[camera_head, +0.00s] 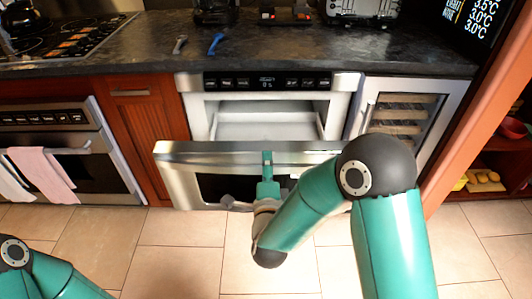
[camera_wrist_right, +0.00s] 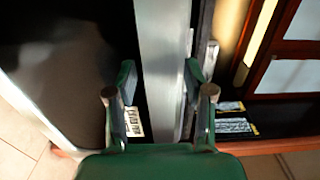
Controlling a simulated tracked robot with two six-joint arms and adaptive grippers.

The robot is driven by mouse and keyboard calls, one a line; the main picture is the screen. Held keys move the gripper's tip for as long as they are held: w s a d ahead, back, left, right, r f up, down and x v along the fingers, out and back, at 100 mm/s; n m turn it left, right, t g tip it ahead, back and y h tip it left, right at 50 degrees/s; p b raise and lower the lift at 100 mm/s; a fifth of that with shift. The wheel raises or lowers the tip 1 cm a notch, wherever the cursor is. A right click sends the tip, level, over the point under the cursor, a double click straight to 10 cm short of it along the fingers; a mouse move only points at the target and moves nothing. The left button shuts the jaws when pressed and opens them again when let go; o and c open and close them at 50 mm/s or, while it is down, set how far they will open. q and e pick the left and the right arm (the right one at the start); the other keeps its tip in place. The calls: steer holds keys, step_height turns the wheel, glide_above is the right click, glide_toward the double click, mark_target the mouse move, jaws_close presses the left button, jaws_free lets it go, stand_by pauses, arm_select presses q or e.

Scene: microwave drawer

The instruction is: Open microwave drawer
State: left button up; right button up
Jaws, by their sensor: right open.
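The microwave drawer (camera_head: 225,128) is pulled out under its control panel (camera_head: 265,82), and the inside of the drawer shows. Its steel front (camera_head: 180,155) with a dark window stands toward me, well clear of the cabinet. My right gripper (camera_head: 267,162) is at the upper middle of this front, overlapping its top edge. In the right wrist view my right gripper (camera_wrist_right: 160,82) is open, with its fingers apart on either side of the pale steel edge (camera_wrist_right: 162,45). I cannot tell whether a finger touches it. My left gripper is out of view; only part of my left arm shows.
An oven (camera_head: 85,150) with towels stands left, and a wine cooler (camera_head: 420,95) stands right of the drawer. A dark counter (camera_head: 260,50) runs above with small tools. The tiled floor (camera_head: 180,235) before the drawer is clear apart from my arms.

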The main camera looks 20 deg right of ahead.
steer(key=shift+w+d, duration=0.25)
steer(key=shift+w, duration=0.1)
steer(key=shift+d, duration=0.1)
steer(key=shift+c, duration=0.3)
jaws_close()
steer(key=shift+f, duration=0.1)
